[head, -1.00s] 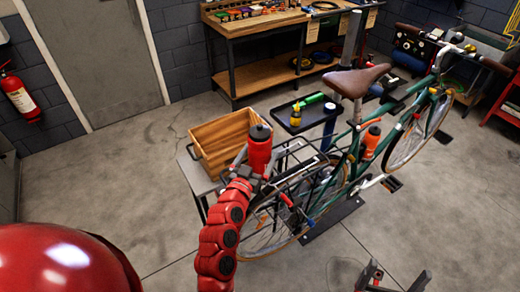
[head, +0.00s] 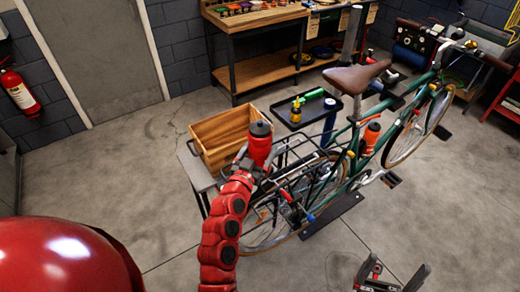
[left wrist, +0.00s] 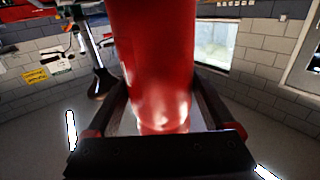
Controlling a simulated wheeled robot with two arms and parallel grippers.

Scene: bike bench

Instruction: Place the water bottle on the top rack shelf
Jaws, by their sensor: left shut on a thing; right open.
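The red water bottle (head: 260,145) with a dark cap is held up near the middle of the head view, roughly upright. My left gripper (head: 253,168) is shut on it, and the fingers partly hide its lower part. In the left wrist view the red bottle body (left wrist: 155,60) fills the space between the fingers. My right gripper (head: 392,274) is open and empty, low at the bottom right, over the floor. I cannot make out a rack with a top shelf for certain in these frames.
A wooden crate (head: 205,133) on a low grey table stands just behind the bottle. A green bicycle (head: 345,140) with an orange bottle (head: 371,137) stands to the right. A black tray (head: 327,112) and a workbench (head: 232,30) are behind. The left floor is clear.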

